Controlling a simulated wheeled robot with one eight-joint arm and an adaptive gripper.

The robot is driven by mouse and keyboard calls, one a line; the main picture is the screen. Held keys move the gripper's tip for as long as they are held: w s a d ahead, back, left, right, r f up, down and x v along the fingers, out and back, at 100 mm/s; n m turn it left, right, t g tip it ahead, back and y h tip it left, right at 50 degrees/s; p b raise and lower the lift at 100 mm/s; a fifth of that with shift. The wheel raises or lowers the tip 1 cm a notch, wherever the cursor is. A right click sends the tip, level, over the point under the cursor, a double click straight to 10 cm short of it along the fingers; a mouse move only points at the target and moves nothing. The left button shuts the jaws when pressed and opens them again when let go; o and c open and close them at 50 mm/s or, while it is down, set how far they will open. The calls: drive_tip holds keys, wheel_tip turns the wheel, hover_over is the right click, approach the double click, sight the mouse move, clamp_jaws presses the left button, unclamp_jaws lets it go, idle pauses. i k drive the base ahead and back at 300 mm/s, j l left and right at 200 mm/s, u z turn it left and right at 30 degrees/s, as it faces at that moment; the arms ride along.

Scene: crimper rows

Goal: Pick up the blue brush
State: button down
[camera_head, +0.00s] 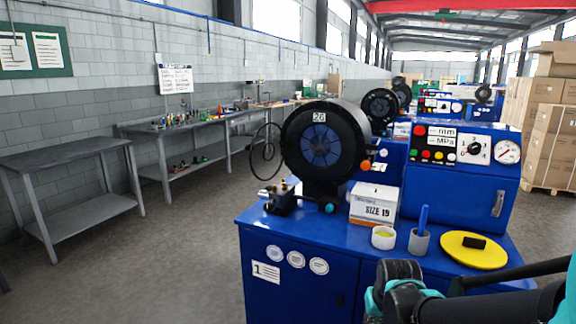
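A slim blue stick, which looks like the handle of the blue brush (423,217), stands nearly upright in a small grey cup (419,243). Its lower end is hidden inside the cup. The cup stands on the blue top of the crimping machine, between a white tub and a yellow disc. Dark and teal parts of my arm come in from the lower right, in front of the machine's front edge and apart from the cup. My gripper's fingers cannot be made out.
A black crimper head (325,142) and control panel (461,150) rise behind. Floor at left is clear.

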sight(423, 218)
drive_tip(key=z, duration=1)
drive_tip(key=j+z, duration=0.2)
drive_tip(key=j, duration=0.3)
drive_tip(key=k+j, duration=0.1)
drive_tip(key=j, duration=3.45)
drive_tip(key=j+z, duration=0.15)
drive_tip(key=z, duration=0.15)
drive_tip(key=k+j+z, duration=0.1)
drive_tip(key=z, duration=0.2)
drive_tip(key=i+l+z, duration=0.1)
drive_tip(key=z, duration=0.2)
drive_tip(key=i+l+z, duration=0.1)
drive_tip(key=z, duration=0.25)
